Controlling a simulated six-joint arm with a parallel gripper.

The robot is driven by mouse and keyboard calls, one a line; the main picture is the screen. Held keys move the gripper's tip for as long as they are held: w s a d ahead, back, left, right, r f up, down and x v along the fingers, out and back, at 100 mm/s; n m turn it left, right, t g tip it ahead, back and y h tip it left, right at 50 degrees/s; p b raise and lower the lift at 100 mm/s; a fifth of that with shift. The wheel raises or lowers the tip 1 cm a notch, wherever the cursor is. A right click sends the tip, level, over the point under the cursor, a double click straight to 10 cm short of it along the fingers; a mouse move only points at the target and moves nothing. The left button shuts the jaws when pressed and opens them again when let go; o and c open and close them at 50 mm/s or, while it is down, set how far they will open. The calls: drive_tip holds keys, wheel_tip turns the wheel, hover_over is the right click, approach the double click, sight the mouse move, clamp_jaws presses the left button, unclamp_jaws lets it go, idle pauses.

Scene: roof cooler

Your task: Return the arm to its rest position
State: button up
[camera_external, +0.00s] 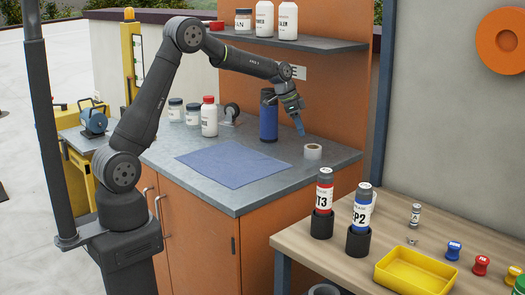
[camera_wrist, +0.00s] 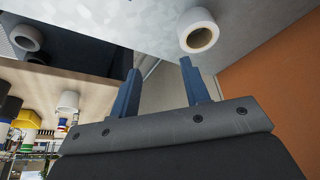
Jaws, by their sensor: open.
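My gripper (camera_external: 298,122) hangs above the grey counter top (camera_external: 165,150), near its back right part, with nothing between its fingers. In the wrist view my gripper (camera_wrist: 160,88) shows two blue fingers spread apart. A roll of white tape (camera_external: 312,152) lies on the counter a little below and right of my gripper; it also shows in the wrist view as a white roll (camera_wrist: 198,30) beyond the fingers. A dark blue cylinder (camera_external: 268,120) stands on the counter just left of my gripper.
A blue cloth (camera_external: 232,163) lies flat at the counter's middle. White bottles stand at the back left, including a red-capped one (camera_external: 209,118). A shelf (camera_external: 290,42) with bottles overhangs the counter. A wooden table (camera_external: 420,220) at right holds a yellow tray (camera_external: 415,285) and canisters.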

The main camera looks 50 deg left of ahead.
drive_tip(key=s+d+m+g, duration=0.1)
drive_tip(key=d+m, duration=0.2)
drive_tip(key=d, duration=1)
drive_tip(key=shift+d+f+h, duration=0.15)
drive_tip(key=shift+d+h, duration=0.2)
drive_tip(key=shift+h, duration=0.05)
drive_tip(key=shift+o, duration=0.5)
